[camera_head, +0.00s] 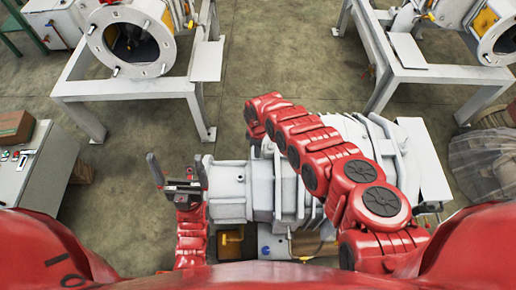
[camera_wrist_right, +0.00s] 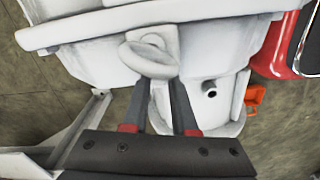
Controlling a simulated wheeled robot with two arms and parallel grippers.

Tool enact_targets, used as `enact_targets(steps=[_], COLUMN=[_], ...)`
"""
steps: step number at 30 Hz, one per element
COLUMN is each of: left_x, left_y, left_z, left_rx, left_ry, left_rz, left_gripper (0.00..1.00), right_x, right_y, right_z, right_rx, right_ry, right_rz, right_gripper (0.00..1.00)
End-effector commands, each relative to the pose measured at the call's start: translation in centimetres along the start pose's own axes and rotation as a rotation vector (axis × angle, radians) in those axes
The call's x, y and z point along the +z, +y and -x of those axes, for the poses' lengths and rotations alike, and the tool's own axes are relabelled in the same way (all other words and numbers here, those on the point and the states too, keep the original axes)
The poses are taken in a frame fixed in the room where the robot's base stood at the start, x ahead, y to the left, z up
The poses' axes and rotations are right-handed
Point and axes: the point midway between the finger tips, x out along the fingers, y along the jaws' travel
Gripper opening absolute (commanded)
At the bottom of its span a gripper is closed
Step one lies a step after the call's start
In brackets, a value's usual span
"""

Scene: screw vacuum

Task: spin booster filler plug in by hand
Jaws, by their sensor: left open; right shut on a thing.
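A pale grey booster pump (camera_head: 262,190) lies in front of me. My left gripper (camera_head: 177,168) is open and empty, at the left end of the pump. My right arm bends over the pump, and its gripper is hidden in the head view. In the right wrist view my right gripper (camera_wrist_right: 160,88) is shut, with pale material between its fingers against the pump housing (camera_wrist_right: 215,40). A pale rounded lug (camera_wrist_right: 150,58) shows just beyond the fingertips. I cannot make out the filler plug clearly. A small dark opening (camera_wrist_right: 210,90) shows right of the fingers.
Two more pumps on white frames stand at the back, one left (camera_head: 135,40) and one right (camera_head: 495,38). A grey control box (camera_head: 30,170) stands at the left. A plastic-wrapped object (camera_head: 485,160) is at the right. The floor between the frames is clear.

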Motion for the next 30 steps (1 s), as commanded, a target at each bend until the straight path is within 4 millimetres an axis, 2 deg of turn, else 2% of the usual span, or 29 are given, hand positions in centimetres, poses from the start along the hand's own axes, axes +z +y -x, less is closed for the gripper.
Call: enact_targets(steps=[15,16,21,30], left_x=[-0.01,-0.01,-0.01,-0.02], left_y=[0.0,0.0,0.0,0.0], left_z=[-0.08,-0.07,-0.08,-0.1], left_rx=[0.0,0.0,0.0,0.0], left_ry=[0.0,0.0,0.0,0.0], left_rz=[0.0,0.0,0.0,0.0], left_gripper=[1.0,1.0,1.0,1.0], right_x=[-0.03,-0.03,-0.02,-0.01], right_y=[0.13,0.14,0.09,0.05], right_z=[0.09,0.09,0.06,0.11], right_rx=[0.003,0.003,0.002,0.001], right_ry=[0.001,0.001,0.001,0.001], right_rz=[-0.029,-0.029,-0.028,-0.028], right_gripper=[0.0,0.28,0.56,0.56])
